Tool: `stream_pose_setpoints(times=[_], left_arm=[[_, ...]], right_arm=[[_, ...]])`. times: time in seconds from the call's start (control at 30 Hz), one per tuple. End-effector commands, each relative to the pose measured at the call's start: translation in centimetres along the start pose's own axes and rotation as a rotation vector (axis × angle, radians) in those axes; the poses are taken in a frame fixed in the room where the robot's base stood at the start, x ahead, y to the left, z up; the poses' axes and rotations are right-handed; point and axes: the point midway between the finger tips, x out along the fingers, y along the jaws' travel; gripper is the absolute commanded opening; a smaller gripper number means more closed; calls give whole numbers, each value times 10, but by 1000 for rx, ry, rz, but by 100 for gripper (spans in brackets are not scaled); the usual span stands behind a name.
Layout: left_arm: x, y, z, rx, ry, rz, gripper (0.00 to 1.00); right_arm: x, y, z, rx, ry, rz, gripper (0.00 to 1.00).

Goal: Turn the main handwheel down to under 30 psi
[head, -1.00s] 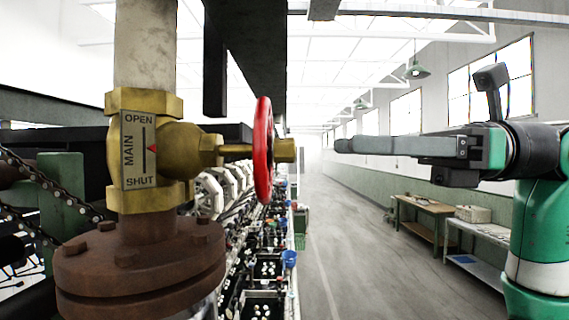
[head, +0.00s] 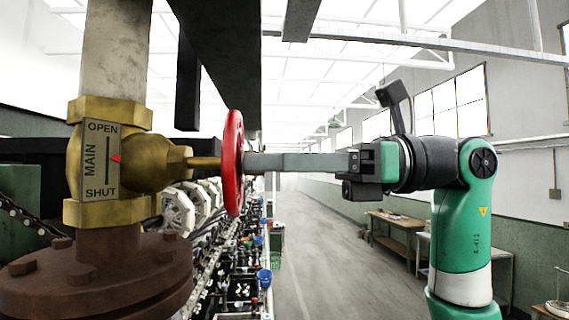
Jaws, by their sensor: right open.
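The red main handwheel (head: 232,163) shows nearly edge-on, on a brass stem (head: 203,163) from the brass valve body (head: 140,165). My left gripper is out of view. No pressure gauge shows.
A rusty bolted flange (head: 95,275) and a pale vertical pipe (head: 115,50) hold the valve. A dark beam (head: 225,50) hangs above the wheel. Reeling basins run along below it. A wooden bench (head: 395,228) stands at the right wall; the aisle (head: 330,245) is clear.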

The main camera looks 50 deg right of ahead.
Motion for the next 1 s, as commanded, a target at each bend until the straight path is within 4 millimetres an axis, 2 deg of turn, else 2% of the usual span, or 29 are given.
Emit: stream_pose_setpoints(times=[0.03, 0.3, 0.33, 0.57, 1.0], left_arm=[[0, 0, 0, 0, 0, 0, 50], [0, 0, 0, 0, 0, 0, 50], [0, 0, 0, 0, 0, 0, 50], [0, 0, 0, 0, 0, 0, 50], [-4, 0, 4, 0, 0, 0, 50]], right_arm=[[0, 0, 0, 0, 0, 0, 51], [0, 0, 0, 0, 0, 1, 3], [0, 0, 0, 0, 0, 1, 0], [0, 0, 0, 29, 0, 1, 0], [0, 0, -1, 627, 1, 1, 0]])
